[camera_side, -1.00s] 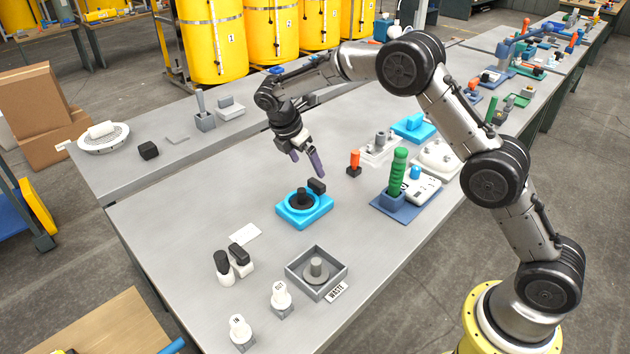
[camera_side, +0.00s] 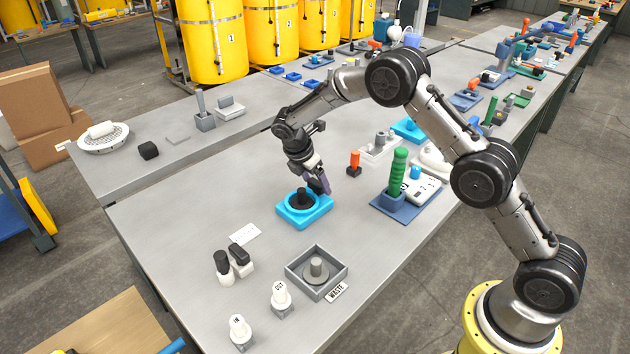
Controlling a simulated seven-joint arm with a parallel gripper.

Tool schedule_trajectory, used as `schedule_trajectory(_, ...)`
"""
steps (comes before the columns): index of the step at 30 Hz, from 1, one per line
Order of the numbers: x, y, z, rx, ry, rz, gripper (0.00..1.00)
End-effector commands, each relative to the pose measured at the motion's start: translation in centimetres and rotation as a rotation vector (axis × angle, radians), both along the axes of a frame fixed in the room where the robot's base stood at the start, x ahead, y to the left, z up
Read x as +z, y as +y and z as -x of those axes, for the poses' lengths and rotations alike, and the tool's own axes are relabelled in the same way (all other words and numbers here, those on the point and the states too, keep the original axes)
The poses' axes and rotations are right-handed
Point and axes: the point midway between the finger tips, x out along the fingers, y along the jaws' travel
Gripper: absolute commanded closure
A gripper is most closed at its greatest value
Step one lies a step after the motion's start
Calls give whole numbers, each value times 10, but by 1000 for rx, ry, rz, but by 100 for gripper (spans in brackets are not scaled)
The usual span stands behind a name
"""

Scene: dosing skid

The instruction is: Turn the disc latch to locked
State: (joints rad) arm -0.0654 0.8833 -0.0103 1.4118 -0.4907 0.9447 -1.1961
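The disc latch (camera_side: 293,216) appears to be the bright blue square base with a round blue ring and a black knob (camera_side: 304,198) standing in its middle. It sits on the grey table at centre. My gripper (camera_side: 321,186) points down at the latch's back right corner, right of the black knob. Its purple-grey fingers cover the spot of the small black block at that corner, which is mostly hidden. I cannot tell whether the fingers touch or hold the block, or how wide they are apart.
An orange-topped black piece (camera_side: 354,163) stands close to the right of my gripper. A green handle in a blue holder (camera_side: 398,210) is further right. A grey waste tray (camera_side: 333,257) and black-and-white bottles (camera_side: 240,260) stand in front.

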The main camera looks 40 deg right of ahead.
Motion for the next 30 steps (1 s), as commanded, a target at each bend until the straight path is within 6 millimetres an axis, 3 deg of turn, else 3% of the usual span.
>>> schedule_trajectory(1,0,0,0,0,0,0,26)
schedule_trajectory(11,0,0,0,0,0,0,86)
schedule_trajectory(20,1,0,-1,-35,-1,0,87)
schedule_trajectory(30,1,0,-3,-254,-1,-1,87)
